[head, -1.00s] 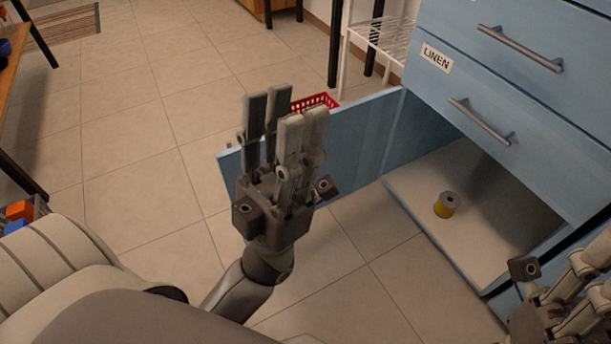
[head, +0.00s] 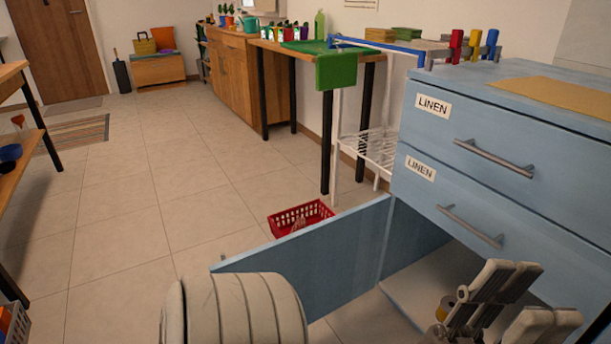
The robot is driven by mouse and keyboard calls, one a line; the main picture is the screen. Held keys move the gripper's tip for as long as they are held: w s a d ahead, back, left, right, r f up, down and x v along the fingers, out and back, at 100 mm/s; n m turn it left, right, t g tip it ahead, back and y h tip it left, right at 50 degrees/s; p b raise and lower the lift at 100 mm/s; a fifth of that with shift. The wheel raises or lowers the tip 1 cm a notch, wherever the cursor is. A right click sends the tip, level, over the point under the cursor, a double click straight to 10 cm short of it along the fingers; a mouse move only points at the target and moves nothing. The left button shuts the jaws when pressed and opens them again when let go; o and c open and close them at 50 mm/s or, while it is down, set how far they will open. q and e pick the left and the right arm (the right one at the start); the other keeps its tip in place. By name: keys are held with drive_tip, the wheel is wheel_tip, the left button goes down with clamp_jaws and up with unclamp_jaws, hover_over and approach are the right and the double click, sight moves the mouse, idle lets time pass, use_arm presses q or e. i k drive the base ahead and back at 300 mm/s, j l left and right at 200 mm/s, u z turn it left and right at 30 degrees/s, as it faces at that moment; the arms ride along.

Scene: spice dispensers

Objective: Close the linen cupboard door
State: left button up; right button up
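The linen cupboard door (head: 320,255) is light blue and stands wide open. It swings out to the left from the left edge of the blue cabinet (head: 412,135). My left gripper (head: 530,292) is at the lower right, in front of the cupboard opening and below the lower drawer. Its fingers look apart and nothing shows between them. It is clear of the door in the picture. My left arm's ribbed link (head: 235,312) covers the door's lower left part. My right gripper is not in view.
Two drawers labelled LINEN with bar handles (head: 470,227) are above the opening. A small yellow spool (head: 446,307) sits on the cupboard floor, partly behind the fingers. A red basket (head: 300,218) is on the floor behind the door, near a white rack (head: 372,145).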

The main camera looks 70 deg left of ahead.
sight(330, 262)
drive_tip(key=k+j, duration=0.15)
drive_tip(key=j, duration=0.3)
drive_tip(key=k+j, duration=0.15)
drive_tip(key=j, duration=0.3)
drive_tip(key=k+j, duration=0.1)
drive_tip(key=j, duration=0.3)
drive_tip(key=k+j+z, duration=0.1)
drive_tip(key=j, duration=0.35)
drive_tip(key=k+j, duration=0.2)
drive_tip(key=j, duration=0.25)
drive_tip(key=k+j, duration=0.15)
drive_tip(key=j, duration=0.25)
drive_tip(key=k+j, duration=0.15)
drive_tip(key=j, duration=0.3)
drive_tip(key=k+j+z, duration=0.1)
drive_tip(key=j, duration=0.3)
drive_tip(key=k+z, duration=0.1)
drive_tip(key=z, duration=0.5)
